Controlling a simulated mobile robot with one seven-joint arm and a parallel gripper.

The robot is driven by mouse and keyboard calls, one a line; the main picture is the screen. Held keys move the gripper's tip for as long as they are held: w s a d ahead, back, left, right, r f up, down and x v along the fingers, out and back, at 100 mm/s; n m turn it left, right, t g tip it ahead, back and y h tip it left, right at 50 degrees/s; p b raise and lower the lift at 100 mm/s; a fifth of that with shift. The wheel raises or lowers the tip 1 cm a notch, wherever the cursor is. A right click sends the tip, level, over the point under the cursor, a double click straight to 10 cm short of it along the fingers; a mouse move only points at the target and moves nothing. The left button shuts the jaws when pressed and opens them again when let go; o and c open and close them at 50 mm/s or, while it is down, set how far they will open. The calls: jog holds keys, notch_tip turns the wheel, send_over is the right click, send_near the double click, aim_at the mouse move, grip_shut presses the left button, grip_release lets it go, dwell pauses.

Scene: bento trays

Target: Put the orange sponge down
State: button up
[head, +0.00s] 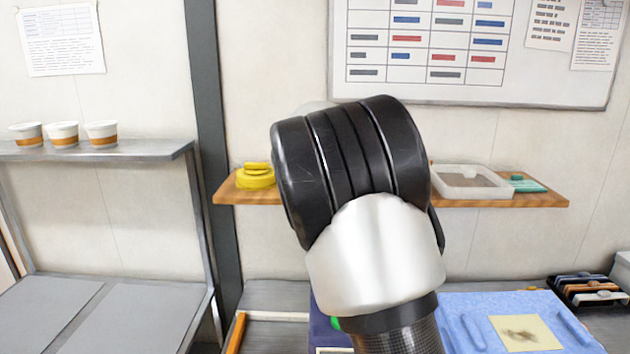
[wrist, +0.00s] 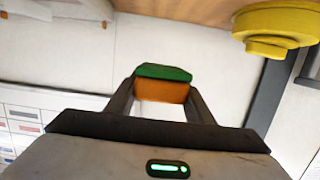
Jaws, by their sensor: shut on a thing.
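The orange sponge (wrist: 162,92) with a green layer (wrist: 164,72) shows in the wrist view between the fingertips of my gripper (wrist: 161,95). My gripper is shut on it and holds it up in front of the pale wall. The wrist view appears turned over, with the wooden shelf (wrist: 190,8) along its top edge and the yellow round object (wrist: 275,25) at upper right. In the head view my arm covers the middle, and the gripper and sponge are hidden behind it.
In the head view the wooden wall shelf (head: 520,198) carries a yellow object (head: 256,177), a white tray (head: 470,184) and a teal item (head: 527,184). Below lie a blue mat (head: 480,306) with a yellow cloth (head: 525,334). Cups (head: 62,134) stand on the left metal shelf (head: 100,150).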

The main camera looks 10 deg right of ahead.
jog(key=f+b, duration=0.2)
jog(key=f, duration=0.3)
jog(key=shift+s, duration=0.2)
jog(key=shift+f+b, duration=0.75)
jog(key=shift+f, duration=1.5)
jog(key=shift+f, duration=0.1)
jog(key=shift+f, duration=0.2)
jog(key=o, duration=1)
jog(key=shift+r, duration=0.1)
jog(key=shift+r, duration=0.1)
